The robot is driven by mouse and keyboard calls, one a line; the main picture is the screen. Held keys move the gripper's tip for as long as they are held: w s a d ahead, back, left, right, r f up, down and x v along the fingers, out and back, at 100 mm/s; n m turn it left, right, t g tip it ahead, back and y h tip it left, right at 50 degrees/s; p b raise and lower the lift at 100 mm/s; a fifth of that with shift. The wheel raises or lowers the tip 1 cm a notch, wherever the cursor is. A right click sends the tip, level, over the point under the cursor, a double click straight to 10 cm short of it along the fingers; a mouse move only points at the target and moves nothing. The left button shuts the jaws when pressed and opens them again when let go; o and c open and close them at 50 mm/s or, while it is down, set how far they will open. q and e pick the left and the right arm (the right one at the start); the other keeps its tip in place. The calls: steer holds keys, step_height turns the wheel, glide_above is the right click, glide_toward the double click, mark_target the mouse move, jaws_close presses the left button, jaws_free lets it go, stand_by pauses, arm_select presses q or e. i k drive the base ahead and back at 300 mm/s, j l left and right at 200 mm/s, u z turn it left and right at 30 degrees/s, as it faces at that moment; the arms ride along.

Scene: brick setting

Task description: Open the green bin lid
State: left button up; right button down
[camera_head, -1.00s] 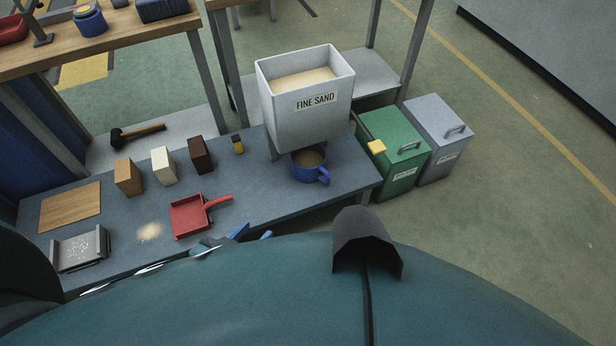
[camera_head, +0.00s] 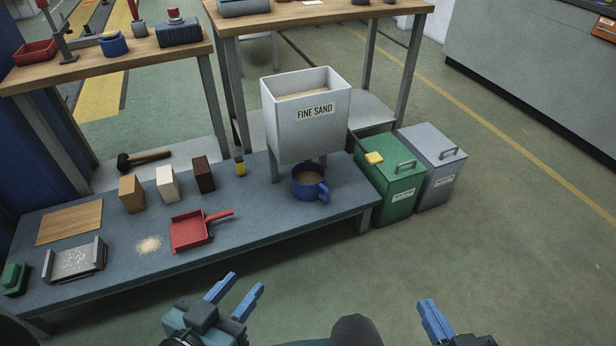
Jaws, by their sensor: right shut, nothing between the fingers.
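The green bin (camera_head: 388,198) stands on the floor just past the right end of the low blue-grey bench, with its lid (camera_head: 388,163) closed. My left gripper (camera_head: 234,288) is open and empty, in front of the bench at the bottom of the view. My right gripper (camera_head: 437,318) is shut and empty at the bottom right. Both are well apart from the bin.
A grey bin (camera_head: 435,180) stands close on the green bin's right. The bench (camera_head: 290,228) bears a white sand hopper (camera_head: 305,130), a blue mug (camera_head: 308,185), a red dustpan (camera_head: 190,232) and several blocks. The floor (camera_head: 500,250) before and right of the bins is clear.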

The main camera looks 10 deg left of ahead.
mark_target(391, 151)
steer(key=z, duration=0.4)
steer(key=i+z, duration=0.4)
steer(key=i, duration=0.25)
steer(key=i+j+z, duration=0.15)
steer(key=i+z, duration=0.25)
steer(key=i, duration=0.25)
steer(key=i+j, duration=0.2)
steer(key=i, duration=0.35)
